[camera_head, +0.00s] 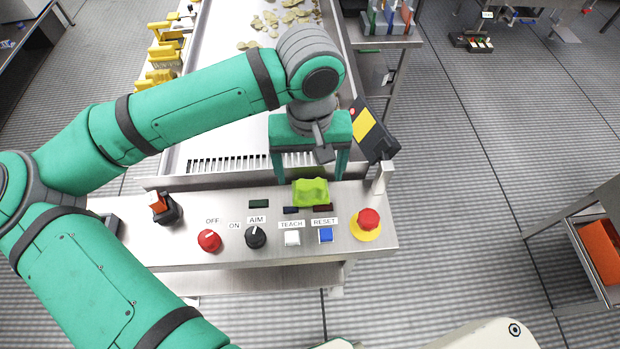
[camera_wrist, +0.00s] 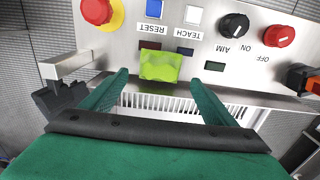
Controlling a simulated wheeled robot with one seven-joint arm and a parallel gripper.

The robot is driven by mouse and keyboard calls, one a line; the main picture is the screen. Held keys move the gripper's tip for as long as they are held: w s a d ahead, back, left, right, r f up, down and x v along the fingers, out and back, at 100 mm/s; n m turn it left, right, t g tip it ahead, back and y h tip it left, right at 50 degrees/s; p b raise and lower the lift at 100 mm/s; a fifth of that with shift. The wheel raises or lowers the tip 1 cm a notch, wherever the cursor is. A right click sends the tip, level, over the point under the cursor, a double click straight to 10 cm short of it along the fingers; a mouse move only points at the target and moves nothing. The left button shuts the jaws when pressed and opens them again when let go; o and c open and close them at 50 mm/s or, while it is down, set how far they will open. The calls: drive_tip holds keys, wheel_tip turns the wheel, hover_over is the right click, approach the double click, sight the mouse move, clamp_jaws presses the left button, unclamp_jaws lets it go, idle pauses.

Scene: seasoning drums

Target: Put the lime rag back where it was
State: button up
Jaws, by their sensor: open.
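The lime rag (camera_head: 311,192) lies on the steel control panel, just above the TEACH and RESET labels. It covers part of the dark display windows there. In the wrist view the lime rag (camera_wrist: 158,67) lies ahead of the fingertips, nearer the left finger. My gripper (camera_head: 309,179) is open and empty, with its green fingers pointing down behind the rag at the panel's far edge. In the wrist view my gripper (camera_wrist: 158,78) shows both fingers spread apart, with nothing between them touching either one.
The panel (camera_head: 185,257) carries a red knob (camera_head: 209,240), a black AIM knob (camera_head: 255,237), a white button (camera_head: 292,239), a blue button (camera_head: 325,235) and a red emergency stop (camera_head: 368,220). A black and yellow device (camera_head: 374,129) stands at the right. A slotted conveyor (camera_head: 222,163) lies behind.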

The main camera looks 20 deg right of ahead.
sight(310, 182)
wheel_tip(310, 182, up, 6)
drive_tip(key=shift+r, duration=0.15)
idle(0.6)
